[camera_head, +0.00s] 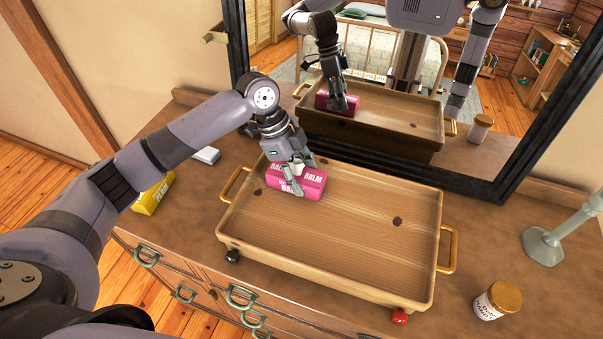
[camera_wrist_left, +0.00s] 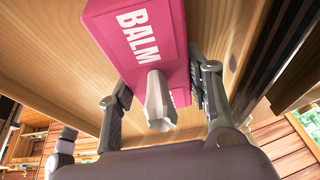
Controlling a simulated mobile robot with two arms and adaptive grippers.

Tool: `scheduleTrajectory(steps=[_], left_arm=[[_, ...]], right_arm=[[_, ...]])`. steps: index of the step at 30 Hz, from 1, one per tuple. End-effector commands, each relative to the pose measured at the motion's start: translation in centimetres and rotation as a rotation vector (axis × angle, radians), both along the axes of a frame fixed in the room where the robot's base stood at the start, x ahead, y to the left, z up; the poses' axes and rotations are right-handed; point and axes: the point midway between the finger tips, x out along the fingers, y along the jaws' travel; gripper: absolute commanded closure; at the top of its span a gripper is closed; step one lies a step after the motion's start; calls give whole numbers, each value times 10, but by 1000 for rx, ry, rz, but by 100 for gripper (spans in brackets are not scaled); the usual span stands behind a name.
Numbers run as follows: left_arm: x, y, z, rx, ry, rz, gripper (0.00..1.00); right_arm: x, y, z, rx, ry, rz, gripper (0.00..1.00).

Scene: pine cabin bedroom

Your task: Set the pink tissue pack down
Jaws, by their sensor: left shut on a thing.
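The pink tissue pack (camera_head: 311,186) has white "BALM" lettering and is at the far left part of the wooden tray (camera_head: 330,270). My left gripper (camera_head: 296,178) is shut on the pack from above. In the left wrist view the pack (camera_wrist_left: 176,45) sits between the two fingers (camera_wrist_left: 160,85), with a white tissue tuft showing on it. The wood of the tray lies behind the pack there. I cannot tell whether the pack touches the tray floor. My right gripper is not in view.
The tray has gold handles and stands on a wooden dresser (camera_head: 465,250). A mirror (camera_head: 400,75) stands behind it. A yellow pack (camera_head: 153,195) and a small white box (camera_head: 207,155) lie left. A lidded jar (camera_head: 497,300) and grey-green stand (camera_head: 545,245) are right. The tray's middle and right are clear.

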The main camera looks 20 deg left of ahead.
Motion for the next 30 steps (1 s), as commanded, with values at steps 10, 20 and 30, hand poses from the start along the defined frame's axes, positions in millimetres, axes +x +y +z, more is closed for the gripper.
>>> scheduleTrajectory(steps=[10, 20, 30], left_arm=[[0, 0, -2, 0, 0, 0, 38], [0, 0, -2, 0, 0, 0, 34], [2, 16, 38, 0, -5, 2, 34]], right_arm=[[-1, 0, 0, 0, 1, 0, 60], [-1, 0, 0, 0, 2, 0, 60], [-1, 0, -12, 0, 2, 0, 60]])
